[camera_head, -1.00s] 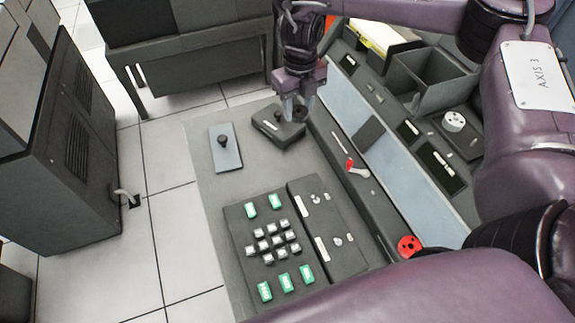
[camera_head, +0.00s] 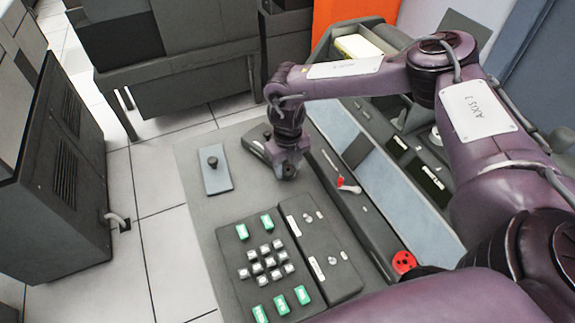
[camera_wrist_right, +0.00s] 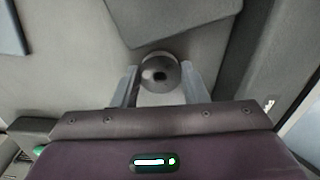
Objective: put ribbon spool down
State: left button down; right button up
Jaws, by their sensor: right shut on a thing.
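The ribbon spool (camera_wrist_right: 160,74) is a round grey piece with a dark hole in its middle, in the right wrist view between the two fingertips. My right gripper (camera_wrist_right: 156,86) is shut on it, with a finger on either side. In the head view my right gripper (camera_head: 287,174) points down over the grey desk top (camera_head: 252,195), and the spool is hidden there. I cannot tell whether the spool touches the desk. My left gripper is not in view.
A dark block (camera_head: 253,146) lies just behind my right gripper. A blue-grey plate with a black knob (camera_head: 212,162) lies to its left. A key panel (camera_head: 232,262) with green and white keys stands nearer. The console (camera_head: 345,203) with a red-tipped lever rises to the right.

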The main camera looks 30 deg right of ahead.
jog(key=shift+f, duration=0.15)
jog(key=o, duration=0.9)
jog(key=shift+o, duration=0.2)
notch_tip(320, 180, up, 12)
jog(key=shift+r+b, duration=0.2)
jog(key=shift+b, duration=0.15)
